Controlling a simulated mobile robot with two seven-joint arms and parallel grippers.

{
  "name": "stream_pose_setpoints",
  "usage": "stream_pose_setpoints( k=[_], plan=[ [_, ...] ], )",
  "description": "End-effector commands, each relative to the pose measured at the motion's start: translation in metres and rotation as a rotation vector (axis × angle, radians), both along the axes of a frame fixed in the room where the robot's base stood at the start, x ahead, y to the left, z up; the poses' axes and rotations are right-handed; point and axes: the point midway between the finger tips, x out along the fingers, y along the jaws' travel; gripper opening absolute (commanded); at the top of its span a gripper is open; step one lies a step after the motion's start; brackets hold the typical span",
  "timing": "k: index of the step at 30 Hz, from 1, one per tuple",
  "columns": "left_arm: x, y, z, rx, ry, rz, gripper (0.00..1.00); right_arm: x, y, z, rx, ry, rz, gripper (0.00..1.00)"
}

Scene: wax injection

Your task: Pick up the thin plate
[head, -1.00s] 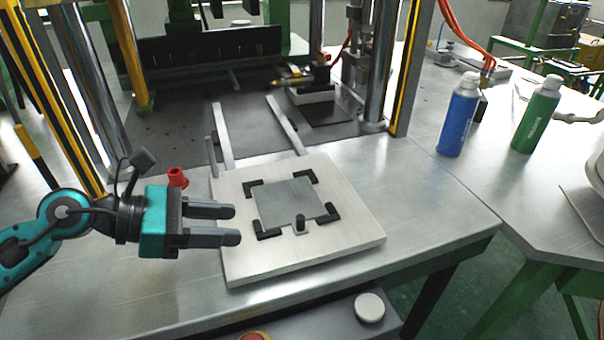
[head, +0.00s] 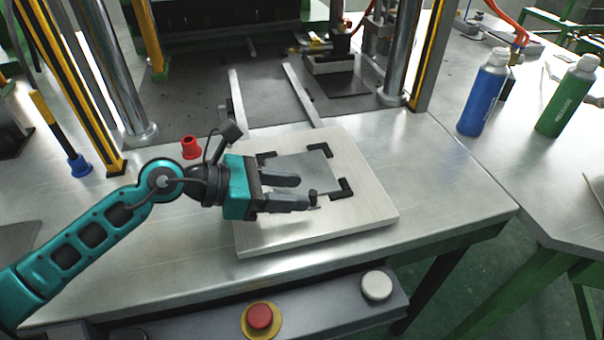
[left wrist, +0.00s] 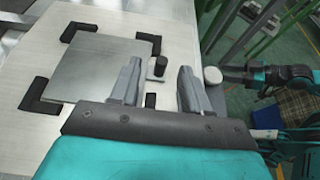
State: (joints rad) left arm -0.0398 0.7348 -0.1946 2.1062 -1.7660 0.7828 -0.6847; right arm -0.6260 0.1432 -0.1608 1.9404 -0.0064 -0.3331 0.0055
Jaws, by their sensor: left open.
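The thin plate (head: 305,170) is a grey square lying flat between black corner brackets on a pale square block. It also shows in the left wrist view (left wrist: 98,68). A small tab with a black knob (left wrist: 158,66) sits at its near edge. My left gripper (head: 303,190) is open and empty, with its fingers over the near left part of the block. In the left wrist view the fingertips (left wrist: 160,68) lie to either side of the tab, which shows in the gap between them. I cannot tell the height of the fingers above it. My right gripper is not identifiable in the head view.
A red cap (head: 191,148) stands behind my left wrist. A blue bottle (head: 484,95) and a green bottle (head: 567,97) stand at right. A red button (head: 259,317) is at the front.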

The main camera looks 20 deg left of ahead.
Motion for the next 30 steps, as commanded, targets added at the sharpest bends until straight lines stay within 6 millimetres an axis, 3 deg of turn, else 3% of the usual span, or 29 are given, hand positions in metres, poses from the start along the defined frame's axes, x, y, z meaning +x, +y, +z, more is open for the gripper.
stream_pose_setpoints(
  k=[9, 18, 30],
  plan=[
    [0.02, -0.033, -0.014, -0.002, 0.0, -0.001, 0.46, 0.0, 0.0, 0.005, -0.001, 0.003, 0.0, 0.42],
    [0.021, -0.036, -0.016, 0.0, 0.0, -0.001, 0.45, -0.001, 0.0, 0.005, 0.0, 0.004, 0.001, 0.42],
    [0.021, -0.036, -0.016, 0.0, 0.0, -0.001, 0.07, 0.0, 0.001, 0.005, 0.0, 0.004, 0.002, 0.42]
  ],
)
